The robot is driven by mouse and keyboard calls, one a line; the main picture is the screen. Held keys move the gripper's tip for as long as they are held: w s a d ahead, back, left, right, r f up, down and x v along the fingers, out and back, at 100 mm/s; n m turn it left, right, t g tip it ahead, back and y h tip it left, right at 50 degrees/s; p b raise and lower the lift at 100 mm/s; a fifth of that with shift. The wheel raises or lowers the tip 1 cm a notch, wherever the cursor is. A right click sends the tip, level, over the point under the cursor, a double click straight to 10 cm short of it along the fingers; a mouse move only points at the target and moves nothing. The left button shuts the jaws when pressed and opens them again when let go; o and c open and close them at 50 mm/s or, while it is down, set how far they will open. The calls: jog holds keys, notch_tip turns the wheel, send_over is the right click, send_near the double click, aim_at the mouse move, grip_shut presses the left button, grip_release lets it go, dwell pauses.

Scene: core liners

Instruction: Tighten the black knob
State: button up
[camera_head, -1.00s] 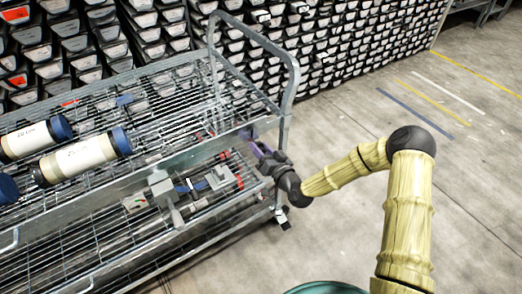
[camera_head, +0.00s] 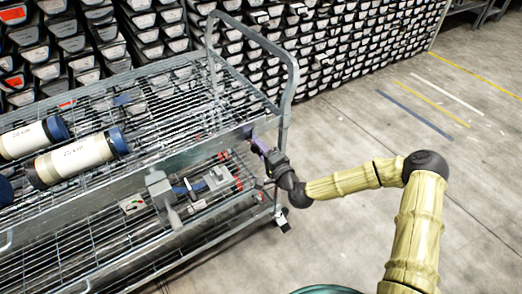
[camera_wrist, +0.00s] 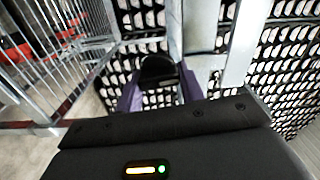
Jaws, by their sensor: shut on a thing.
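The black knob (camera_wrist: 158,70) shows in the wrist view as a dark rounded shape between my two purple fingers. My gripper (camera_wrist: 160,92) is shut on it, with one finger at each side. In the head view my gripper (camera_head: 258,147) is at the right end of the metal cart (camera_head: 150,158), just below the base of its handle. The knob cannot be made out there, as my fingers and wrist cover that spot.
White core tubes with dark blue caps (camera_head: 82,155) lie on the cart's upper wire shelf. A grey metal device (camera_head: 188,188) sits on the lower level. Racks of core trays (camera_head: 340,45) stand behind. The floor (camera_head: 360,130) right of the cart is open.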

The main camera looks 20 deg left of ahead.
jog(key=shift+d+f+m, duration=0.1)
jog(key=shift+f+m, duration=0.05)
jog(key=shift+m, duration=0.55)
jog(key=o, duration=1)
jog(key=v, duration=1.7)
jog(key=shift+s, duration=0.2)
